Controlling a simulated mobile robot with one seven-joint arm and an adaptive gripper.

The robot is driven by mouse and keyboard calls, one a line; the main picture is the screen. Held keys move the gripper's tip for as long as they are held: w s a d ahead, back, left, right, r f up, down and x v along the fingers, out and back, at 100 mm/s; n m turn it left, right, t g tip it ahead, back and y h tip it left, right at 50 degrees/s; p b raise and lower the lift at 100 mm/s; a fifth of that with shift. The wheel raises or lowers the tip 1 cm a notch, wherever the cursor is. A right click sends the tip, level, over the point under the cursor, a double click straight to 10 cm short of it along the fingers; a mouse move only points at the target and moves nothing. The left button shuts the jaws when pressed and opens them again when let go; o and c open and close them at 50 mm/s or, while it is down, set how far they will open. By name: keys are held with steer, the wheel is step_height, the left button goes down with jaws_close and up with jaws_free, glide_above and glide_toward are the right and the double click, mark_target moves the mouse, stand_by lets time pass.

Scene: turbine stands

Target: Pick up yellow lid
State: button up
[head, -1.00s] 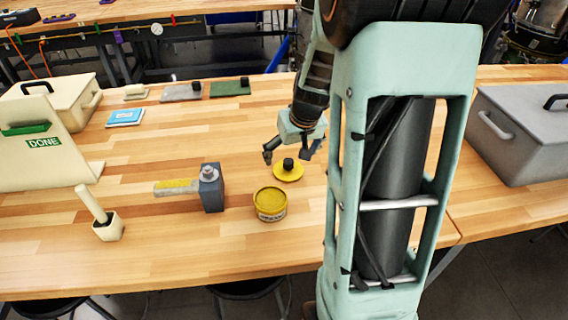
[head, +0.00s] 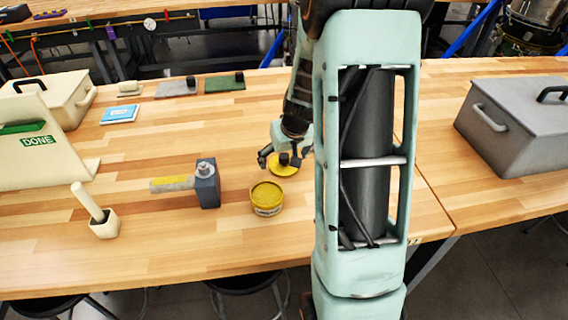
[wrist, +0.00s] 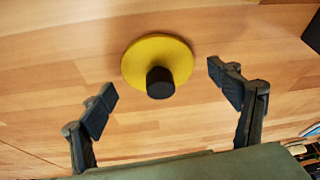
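The yellow lid (head: 285,169) is a flat round disc with a black knob, lying on the wooden table behind the yellow tin. It also shows in the wrist view (wrist: 178,50), with its black knob (wrist: 160,83) pointing toward the camera. My gripper (head: 281,160) is open and empty, just above the lid. In the wrist view its two fingers (wrist: 163,98) are wide apart, one on each side of the knob and a little short of it, not touching it. The yellow tin (head: 267,198) stands open-topped in front of the lid.
A grey block with a yellow-handled tool (head: 207,185) stands left of the tin. A cream holder with a stick (head: 104,225) is further left. A grey lidded box (head: 510,130) stands on the right table. Table around the lid is clear.

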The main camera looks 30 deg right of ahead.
mark_target(282, 157)
steer(key=c, duration=1.2)
steer(key=shift+r+p, duration=0.4)
steer(key=shift+r, duration=0.15)
steer(key=r+p, duration=0.2)
steer(key=r, duration=0.1)
steer(key=shift+s+a+r+p, duration=0.15)
steer(key=shift+a+r+p, duration=0.1)
steer(key=shift+a+p, duration=0.1)
steer(key=s+a+r+p, duration=0.7)
steer(key=a+r, duration=0.1)
steer(key=a, duration=0.3)
steer(key=shift+s+r, duration=0.2)
steer(key=shift+s, duration=0.05)
